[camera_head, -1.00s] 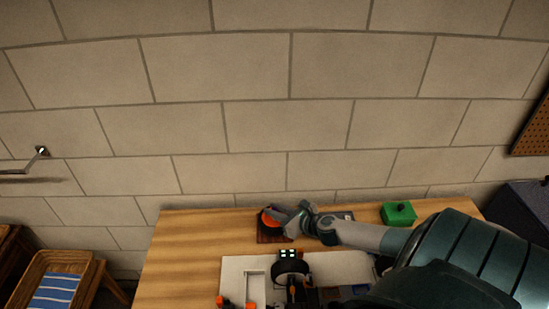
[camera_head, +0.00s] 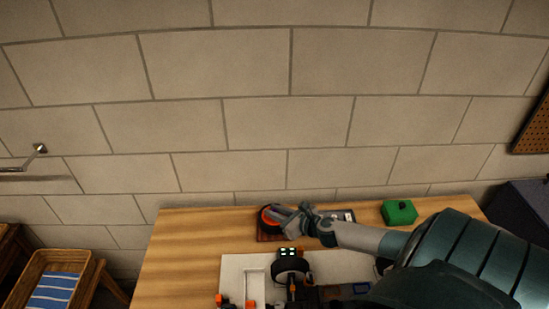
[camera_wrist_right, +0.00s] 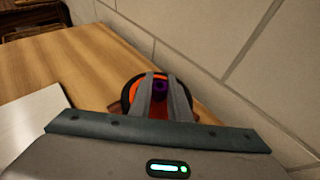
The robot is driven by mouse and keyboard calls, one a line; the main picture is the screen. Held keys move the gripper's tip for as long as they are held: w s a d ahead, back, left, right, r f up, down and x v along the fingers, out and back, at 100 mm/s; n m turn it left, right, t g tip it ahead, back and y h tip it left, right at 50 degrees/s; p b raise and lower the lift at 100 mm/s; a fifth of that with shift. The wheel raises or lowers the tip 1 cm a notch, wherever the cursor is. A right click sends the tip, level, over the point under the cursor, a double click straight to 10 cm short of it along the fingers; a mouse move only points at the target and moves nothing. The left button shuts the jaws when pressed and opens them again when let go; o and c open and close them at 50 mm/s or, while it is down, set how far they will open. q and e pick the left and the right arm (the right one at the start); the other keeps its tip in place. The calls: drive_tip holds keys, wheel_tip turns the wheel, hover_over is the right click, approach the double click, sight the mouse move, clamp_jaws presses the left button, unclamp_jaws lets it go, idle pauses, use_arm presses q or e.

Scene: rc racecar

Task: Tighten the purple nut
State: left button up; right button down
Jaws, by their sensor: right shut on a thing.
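The purple nut (camera_wrist_right: 159,88) shows in the right wrist view, at the middle of an orange disc with a black rim (camera_wrist_right: 128,97). My right gripper (camera_wrist_right: 160,92) is shut on the nut, with one grey finger on each side of it. In the head view, my right gripper (camera_head: 277,212) reaches over the orange disc (camera_head: 265,218) from the right. The nut is hidden there by the fingers. My left gripper is not in view.
The disc is by a dark brown base (camera_head: 262,237) near the wooden table's (camera_head: 190,240) back edge, close to the wall. A green box (camera_head: 398,212) stands to the right. In front lie a white board (camera_head: 232,270) and a black wheel (camera_head: 289,268). The table's left side is clear.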

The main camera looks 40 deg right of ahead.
drive_tip(key=shift+f, duration=0.3)
drive_tip(key=c, duration=1.6)
unclamp_jaws()
drive_tip(key=shift+r, duration=0.1)
drive_tip(key=shift+s, duration=0.2)
drive_tip(key=shift+b+v, duration=1.4)
drive_tip(key=shift+v, duration=7.2)
